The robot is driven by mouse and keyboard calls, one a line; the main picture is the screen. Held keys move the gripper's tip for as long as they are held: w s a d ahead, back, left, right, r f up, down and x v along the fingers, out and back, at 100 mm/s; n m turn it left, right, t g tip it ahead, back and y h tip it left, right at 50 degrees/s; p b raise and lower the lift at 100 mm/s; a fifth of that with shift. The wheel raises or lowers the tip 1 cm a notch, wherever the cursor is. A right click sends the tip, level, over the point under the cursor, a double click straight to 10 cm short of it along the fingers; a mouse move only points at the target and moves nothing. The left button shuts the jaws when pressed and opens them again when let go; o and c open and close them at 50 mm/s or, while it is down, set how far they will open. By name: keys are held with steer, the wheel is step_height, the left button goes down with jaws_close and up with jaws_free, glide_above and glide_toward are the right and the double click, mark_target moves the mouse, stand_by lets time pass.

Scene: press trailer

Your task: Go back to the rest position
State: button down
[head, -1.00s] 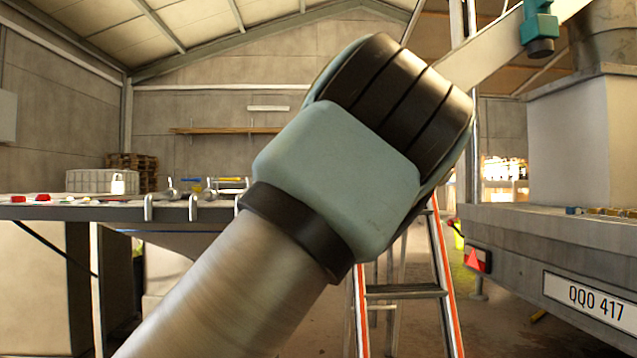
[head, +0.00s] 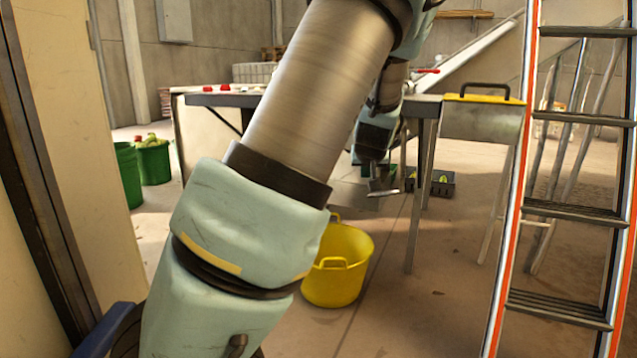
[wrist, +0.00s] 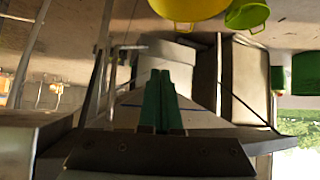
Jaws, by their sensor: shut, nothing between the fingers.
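My arm crosses the middle of the head view, from the lower left up to the top, and bends down on the right. My gripper (head: 383,188) hangs at the end of it, beside the table's front edge and above the floor. In the wrist view its green fingers (wrist: 160,100) lie together, with nothing between them. My upper arm hides part of the table and floor.
A table (head: 228,100) with small red items stands behind my arm. A yellow tub (head: 338,268) is on the floor below. A ladder (head: 570,209) stands at right. Green buckets (head: 153,162) are at left, near a pale panel (head: 60,130).

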steer(key=s+a+f+g+p, duration=0.1)
steer(key=s+a+f+g, duration=0.3)
steer(key=s+a, duration=0.5)
steer(key=s+a+g+p, duration=0.1)
steer(key=s+a+g, duration=0.1)
steer(key=s+a, duration=0.5)
steer(key=s+a+g+p, duration=0.2)
steer(key=s+a+g, duration=0.1)
steer(key=s, duration=0.7)
step_height(320, 180, up, 37)
steer(key=p, duration=3.7)
steer(key=shift+s+r+y+p, duration=0.2)
steer(key=shift+s+y+p, duration=0.15)
steer(key=shift+y, duration=0.05)
steer(key=c, duration=1.6)
jaws_free()
steer(key=shift+a, duration=0.1)
